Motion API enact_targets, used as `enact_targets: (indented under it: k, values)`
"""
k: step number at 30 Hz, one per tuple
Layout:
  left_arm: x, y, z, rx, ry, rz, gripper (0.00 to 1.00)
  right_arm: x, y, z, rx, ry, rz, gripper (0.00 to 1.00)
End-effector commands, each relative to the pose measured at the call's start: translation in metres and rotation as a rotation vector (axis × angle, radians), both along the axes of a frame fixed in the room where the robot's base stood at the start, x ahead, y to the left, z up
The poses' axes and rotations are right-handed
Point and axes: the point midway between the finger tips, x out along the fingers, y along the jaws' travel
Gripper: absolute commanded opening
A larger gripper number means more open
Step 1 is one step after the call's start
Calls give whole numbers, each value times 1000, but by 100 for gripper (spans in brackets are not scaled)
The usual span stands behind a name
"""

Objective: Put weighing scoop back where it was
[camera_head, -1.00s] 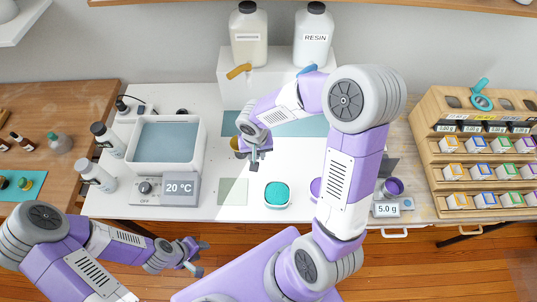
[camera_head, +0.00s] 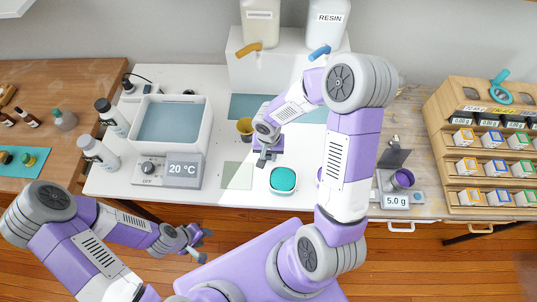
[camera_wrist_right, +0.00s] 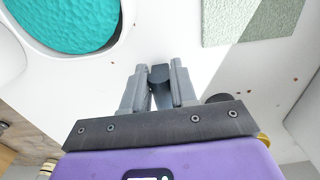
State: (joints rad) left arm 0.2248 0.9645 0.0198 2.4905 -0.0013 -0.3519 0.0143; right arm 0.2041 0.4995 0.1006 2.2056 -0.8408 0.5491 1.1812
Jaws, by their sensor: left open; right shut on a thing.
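My right gripper (camera_head: 264,158) is shut on a small dark piece (camera_wrist_right: 159,74), seen end-on between the fingertips in the right wrist view. I cannot tell whether this is the weighing scoop's handle. The gripper hangs over the white worktop, just behind and left of a round white dish with teal contents (camera_head: 283,179). A teal ring-shaped tool with a handle (camera_head: 501,92) rests on top of the wooden rack at right; I cannot tell whether it is the scoop. My left gripper (camera_head: 194,245) is open and empty in front of the worktop.
A water bath (camera_head: 208,120) stands left. The wooden rack (camera_head: 437,130) stands right. My right arm covers part of the worktop.

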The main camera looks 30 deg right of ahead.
Motion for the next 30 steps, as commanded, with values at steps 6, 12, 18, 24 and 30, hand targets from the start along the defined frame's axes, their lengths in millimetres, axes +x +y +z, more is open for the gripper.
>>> enact_targets:
  k: [6,12,18,24,30]
  values:
    - [0,0,-1,0,0,0,43,0,0,0,0,0,-1,32]
    - [0,0,-1,0,0,0,43,0,0,0,0,0,0,54]
    - [0,0,-1,0,0,0,43,0,0,0,0,0,0,54]
    - [0,0,6,0,0,0,43,1,-1,17,-2,-5,-1,54]
    - [0,0,19,0,0,0,43,1,0,60,-1,-6,-1,54]
